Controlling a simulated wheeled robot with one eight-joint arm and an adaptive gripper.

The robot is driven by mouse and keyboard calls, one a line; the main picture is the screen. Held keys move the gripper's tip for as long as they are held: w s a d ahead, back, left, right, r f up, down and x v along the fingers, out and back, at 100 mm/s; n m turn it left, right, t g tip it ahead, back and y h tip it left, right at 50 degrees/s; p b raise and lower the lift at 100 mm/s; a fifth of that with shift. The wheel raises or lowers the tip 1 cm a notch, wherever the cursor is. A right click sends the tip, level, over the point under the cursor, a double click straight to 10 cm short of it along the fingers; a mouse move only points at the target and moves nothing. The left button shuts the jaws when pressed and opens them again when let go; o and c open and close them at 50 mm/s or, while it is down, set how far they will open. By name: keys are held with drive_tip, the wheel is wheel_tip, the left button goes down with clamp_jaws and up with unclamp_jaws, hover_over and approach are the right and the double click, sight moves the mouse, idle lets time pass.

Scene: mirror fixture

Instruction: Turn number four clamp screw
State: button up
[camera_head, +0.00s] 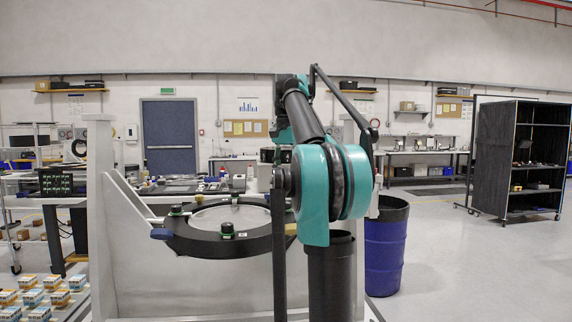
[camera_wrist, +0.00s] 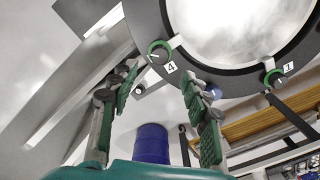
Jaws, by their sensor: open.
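The number four clamp screw (camera_wrist: 158,51) is a round knob with a green collar on the dark ring (camera_wrist: 220,84), beside a white tag marked 4 (camera_wrist: 170,68). The ring holds a round, pale mirror (camera_wrist: 225,30). My gripper (camera_wrist: 160,79) is open and empty, its green-padded fingers spread on either side below the screw in the wrist picture, apart from it. A second screw, tagged 1 (camera_wrist: 273,78), sits further right on the ring. In the head view, the ring (camera_head: 190,242) shows several green clamps, and my arm hides my gripper.
The ring is mounted on a pale fixture frame (camera_head: 130,270). A blue handle (camera_head: 162,234) juts from the ring's left side. A blue drum (camera_head: 386,250) stands right of my arm. A dark shelf cart (camera_head: 520,160) is far right, with open floor before it.

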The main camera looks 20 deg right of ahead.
wheel_tip(320, 180, up, 4)
drive_tip(key=shift+r, duration=0.2)
drive_tip(key=shift+s, duration=0.1)
idle(0.5)
